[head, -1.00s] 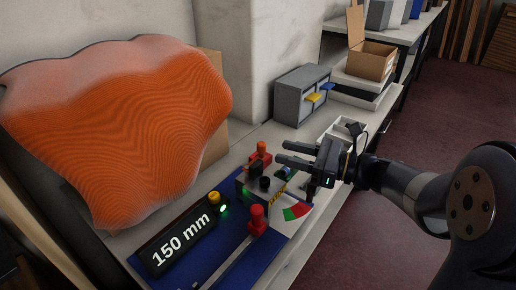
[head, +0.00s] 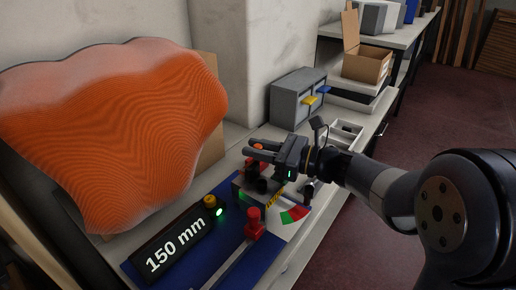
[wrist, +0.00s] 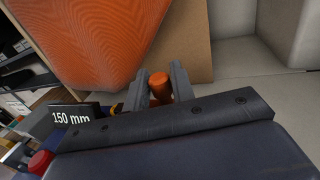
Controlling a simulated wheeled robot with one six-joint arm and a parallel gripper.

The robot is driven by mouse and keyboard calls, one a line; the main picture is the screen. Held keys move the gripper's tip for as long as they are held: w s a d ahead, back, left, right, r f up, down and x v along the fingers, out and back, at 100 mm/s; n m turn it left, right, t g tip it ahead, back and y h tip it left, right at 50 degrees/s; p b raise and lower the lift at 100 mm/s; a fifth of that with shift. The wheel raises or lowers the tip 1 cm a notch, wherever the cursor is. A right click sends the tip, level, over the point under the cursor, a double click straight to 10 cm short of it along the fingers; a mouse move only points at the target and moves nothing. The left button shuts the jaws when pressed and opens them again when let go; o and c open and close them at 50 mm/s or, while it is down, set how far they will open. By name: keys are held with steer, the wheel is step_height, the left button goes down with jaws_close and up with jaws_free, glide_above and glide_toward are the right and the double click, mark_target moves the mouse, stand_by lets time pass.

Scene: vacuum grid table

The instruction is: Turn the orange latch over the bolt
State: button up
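The orange latch shows as an upright orange knob (head: 258,147) at the back of the small grey fixture (head: 243,188), beyond a black knob. The wrist view shows this rounded orange knob (wrist: 160,88) between the two fingers of my gripper (wrist: 159,70). In the head view my gripper (head: 249,147) points left over the fixture, its fingers apart on either side of the knob. I cannot tell whether either finger touches it. The bolt is not clearly visible; my gripper covers part of the fixture.
The fixture stands on a blue base with a "150 mm" display (head: 168,243), a red knob (head: 253,222) and a green-lit lamp (head: 220,212). A large orange wavy panel (head: 110,130) stands behind at left. A grey drawer cabinet (head: 297,95) stands farther back.

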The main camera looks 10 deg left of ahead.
jaws_close()
steer(key=shift+d, duration=0.1)
steer(key=s+m+t+h+b, duration=0.1)
steer(key=m+t+h+b, duration=0.1)
steer(key=t+b, duration=0.1)
steer(key=s+d+m+t+h+b, duration=0.1)
steer(key=m+t+h+b, duration=0.1)
steer(key=m+t+b, duration=0.1)
steer(key=d+m+t+h+b, duration=0.1)
steer(key=m+t+h+b, duration=0.1)
steer(key=t+b, duration=0.3)
steer(key=shift+s+d+f+m+b, duration=0.25)
steer(key=shift+s+m+b, duration=0.15)
steer(key=shift+m+b, duration=0.4)
steer(key=shift+d+r+t+h+b, duration=0.1)
steer(key=shift+r+t+h+b, duration=0.15)
steer(key=shift+t+h+b, duration=0.4)
steer(key=shift+g, duration=0.25)
steer(key=shift+o, duration=1.8)
jaws_free()
